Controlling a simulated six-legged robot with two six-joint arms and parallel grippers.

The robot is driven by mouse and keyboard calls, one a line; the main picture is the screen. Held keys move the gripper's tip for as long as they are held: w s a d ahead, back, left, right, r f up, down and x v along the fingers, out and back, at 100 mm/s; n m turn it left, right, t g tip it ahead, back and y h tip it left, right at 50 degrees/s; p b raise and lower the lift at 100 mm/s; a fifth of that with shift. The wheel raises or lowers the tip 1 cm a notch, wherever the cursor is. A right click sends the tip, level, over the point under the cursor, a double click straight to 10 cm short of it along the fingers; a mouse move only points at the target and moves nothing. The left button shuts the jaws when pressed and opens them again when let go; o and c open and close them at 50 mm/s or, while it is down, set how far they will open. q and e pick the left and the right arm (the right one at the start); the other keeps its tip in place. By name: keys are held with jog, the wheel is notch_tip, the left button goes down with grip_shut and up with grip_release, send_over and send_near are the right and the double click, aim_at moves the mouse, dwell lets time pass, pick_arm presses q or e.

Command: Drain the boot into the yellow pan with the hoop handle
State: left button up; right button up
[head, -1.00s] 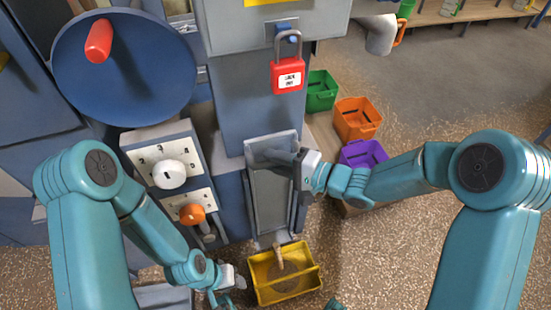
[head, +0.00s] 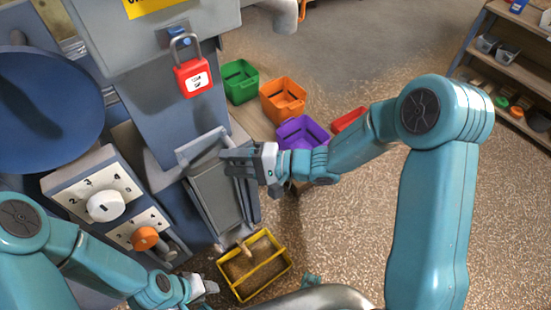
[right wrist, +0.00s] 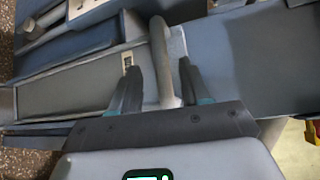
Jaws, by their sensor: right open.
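The boot (head: 214,192) is the grey box section at the foot of the elevator, with a flat panel on its front. The yellow pan (head: 286,262) stands on the floor below it; brown grain lies in it and its handle crosses over the top. A light-brown stream or spout shows at the pan's back edge; I cannot tell which. My right gripper (head: 228,160) is open at the top of the boot's panel. In the right wrist view, a pale bar handle (right wrist: 162,62) stands between its spread fingers. My left gripper (head: 208,287) is left of the pan, its jaws unclear.
A red padlock (head: 192,77) hangs above the boot. A control panel with a white knob (head: 106,206) and orange knob (head: 145,238) is at left. Green (head: 240,82), orange (head: 283,99) and purple (head: 302,132) bins stand behind my right arm.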

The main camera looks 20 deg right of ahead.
jog(key=p+v, duration=0.2)
jog(key=v, duration=0.9)
jog(key=shift+a, duration=0.1)
